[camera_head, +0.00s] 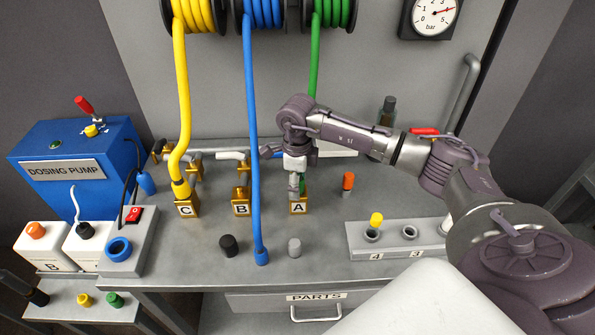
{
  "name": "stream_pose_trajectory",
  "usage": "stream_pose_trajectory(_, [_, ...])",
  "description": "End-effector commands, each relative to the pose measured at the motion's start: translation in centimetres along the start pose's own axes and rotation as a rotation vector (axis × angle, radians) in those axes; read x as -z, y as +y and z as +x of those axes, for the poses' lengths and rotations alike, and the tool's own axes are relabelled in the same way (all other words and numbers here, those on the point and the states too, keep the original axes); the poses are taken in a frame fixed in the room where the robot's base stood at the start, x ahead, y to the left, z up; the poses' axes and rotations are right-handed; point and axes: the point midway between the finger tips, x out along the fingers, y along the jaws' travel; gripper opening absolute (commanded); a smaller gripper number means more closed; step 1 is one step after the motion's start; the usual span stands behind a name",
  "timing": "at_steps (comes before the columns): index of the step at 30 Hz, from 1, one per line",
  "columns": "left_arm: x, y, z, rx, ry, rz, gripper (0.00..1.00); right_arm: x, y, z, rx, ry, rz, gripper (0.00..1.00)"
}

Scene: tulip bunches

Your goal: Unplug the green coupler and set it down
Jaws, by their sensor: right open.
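The green hose (314,70) hangs from the green reel (333,12) and runs down behind my right gripper. My right gripper (292,158) is open above the brass port block A (298,207), its fingers spread around the spot where the hose's lower end lies. A sliver of green shows beside the fingers just above block A. The green coupler itself is mostly hidden by the gripper, so I cannot tell whether the fingers touch it. My left gripper is not in view.
The yellow hose (181,90) ends at port C (185,208). The blue hose (251,110) crosses in front of port B (241,207) and ends near the front edge. A numbered holder (395,252) is at right.

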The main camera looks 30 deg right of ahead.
Motion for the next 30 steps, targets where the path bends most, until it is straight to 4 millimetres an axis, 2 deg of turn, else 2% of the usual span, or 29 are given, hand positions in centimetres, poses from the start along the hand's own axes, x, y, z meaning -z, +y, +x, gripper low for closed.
stream_pose_trajectory(8, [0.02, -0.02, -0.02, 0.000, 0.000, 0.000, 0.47, -0.01, 0.01, 0.23, 0.000, 0.000, 0.000, 0.62])
stream_pose_trajectory(11, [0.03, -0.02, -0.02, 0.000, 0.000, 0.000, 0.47, -0.01, 0.01, 0.22, 0.000, 0.000, 0.000, 0.49])
stream_pose_trajectory(20, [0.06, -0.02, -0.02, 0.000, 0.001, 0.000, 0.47, -0.02, 0.01, 0.18, 0.000, 0.000, 0.000, 0.00])
stream_pose_trajectory(21, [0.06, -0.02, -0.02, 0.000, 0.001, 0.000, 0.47, -0.02, 0.00, 0.18, 0.000, 0.000, 0.000, 0.28])
stream_pose_trajectory(26, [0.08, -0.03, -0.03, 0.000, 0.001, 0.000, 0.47, -0.02, 0.00, 0.17, 0.000, -0.001, 0.000, 0.01])
stream_pose_trajectory(30, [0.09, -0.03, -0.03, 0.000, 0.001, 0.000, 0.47, -0.03, -0.01, 0.15, 0.000, -0.001, 0.000, 0.00])
